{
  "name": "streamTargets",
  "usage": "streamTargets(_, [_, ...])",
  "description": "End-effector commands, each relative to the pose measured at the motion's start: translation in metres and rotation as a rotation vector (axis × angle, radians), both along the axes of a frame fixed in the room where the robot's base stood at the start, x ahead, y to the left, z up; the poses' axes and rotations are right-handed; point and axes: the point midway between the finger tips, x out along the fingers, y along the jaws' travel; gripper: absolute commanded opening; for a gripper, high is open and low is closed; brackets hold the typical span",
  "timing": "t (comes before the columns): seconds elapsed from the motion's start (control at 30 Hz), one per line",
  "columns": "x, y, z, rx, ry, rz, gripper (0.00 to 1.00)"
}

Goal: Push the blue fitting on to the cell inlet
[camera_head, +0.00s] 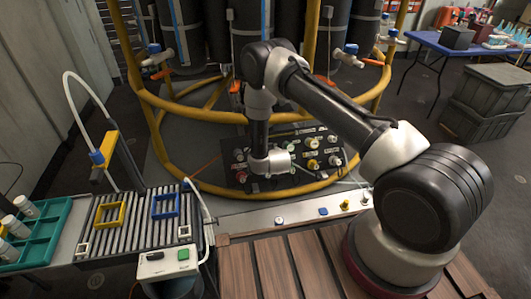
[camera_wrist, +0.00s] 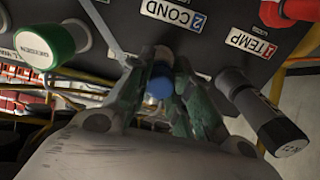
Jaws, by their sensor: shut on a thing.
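In the wrist view my gripper (camera_wrist: 162,85) is shut on the blue fitting (camera_wrist: 158,88), which sits between its two green-padded fingers. The fingertips are close to the dark panel (camera_wrist: 210,12), beside the label "2 COND". The fingers and the blue fitting hide the spot behind them, so I cannot tell whether the fitting touches an inlet there. In the head view the panel (camera_head: 240,180) stands behind the wooden deck, and my wrist is over its left part. The fingers are not clearly visible there.
A green-ringed white knob (camera_wrist: 45,46), a black probe (camera_wrist: 268,112) and a red fitting (camera_wrist: 290,10) flank the fingers. Yellow tubular rails (camera_head: 215,188) curve around the panel. A roller rack (camera_head: 138,228) and a teal tray (camera_head: 62,222) stand at left.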

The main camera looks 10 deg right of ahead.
Motion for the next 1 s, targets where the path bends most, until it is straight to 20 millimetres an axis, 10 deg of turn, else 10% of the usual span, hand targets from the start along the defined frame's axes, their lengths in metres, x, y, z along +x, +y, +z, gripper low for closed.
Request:
streamTargets(0.07, [0.0, 0.0, 0.0, 0.0, 0.0, 0.0, 0.0])
streamTargets(0.1, [0.0, 0.0, 0.0, 0.0, 0.0, 0.0, 0.22])
streamTargets(0.23, [0.0, 0.0, 0.0, 0.0, 0.0, 0.0, 0.45])
streamTargets(0.63, [-0.006, 0.0, 0.003, -0.001, 0.001, 0.001, 0.45])
streamTargets(1.0, [-0.07, -0.002, 0.043, -0.001, 0.003, 0.002, 0.45])
